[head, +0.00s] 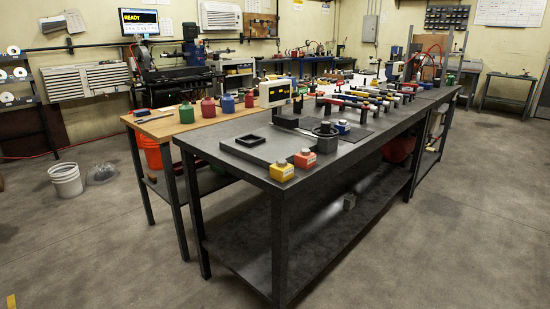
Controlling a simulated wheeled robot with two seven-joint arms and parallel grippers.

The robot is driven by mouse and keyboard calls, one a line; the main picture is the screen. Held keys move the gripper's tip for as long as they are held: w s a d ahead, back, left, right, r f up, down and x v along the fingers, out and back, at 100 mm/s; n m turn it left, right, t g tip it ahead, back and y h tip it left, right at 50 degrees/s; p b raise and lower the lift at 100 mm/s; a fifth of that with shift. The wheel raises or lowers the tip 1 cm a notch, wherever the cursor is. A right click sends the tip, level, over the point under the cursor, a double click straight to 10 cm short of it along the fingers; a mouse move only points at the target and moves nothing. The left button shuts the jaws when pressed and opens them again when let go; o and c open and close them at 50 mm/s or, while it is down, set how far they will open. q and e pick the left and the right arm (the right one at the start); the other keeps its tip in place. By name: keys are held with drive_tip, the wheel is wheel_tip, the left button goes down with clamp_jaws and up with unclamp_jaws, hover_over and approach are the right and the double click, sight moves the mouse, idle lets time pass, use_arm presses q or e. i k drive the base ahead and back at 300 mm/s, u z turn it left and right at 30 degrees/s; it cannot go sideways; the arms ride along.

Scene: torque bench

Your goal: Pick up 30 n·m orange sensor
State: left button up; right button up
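An orange block-shaped sensor (305,159) with a round top and a pale label sits upright on the dark bench (345,170), close to its near right edge. Its label is too small to read. A similar yellow sensor (281,172) stands just in front and to its left, at the bench corner. A blue sensor (342,127) stands farther back. Neither of my grippers shows in the head view.
A flat grey plate with a black square frame (252,141) lies left of the sensors. A wooden-topped bench (165,126) adjoins on the left. Open floor (440,240) lies to the right.

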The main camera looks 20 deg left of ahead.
sight(305, 160)
drive_tip(key=u, duration=0.75)
drive_tip(key=i, duration=0.9)
drive_tip(key=u, duration=0.3)
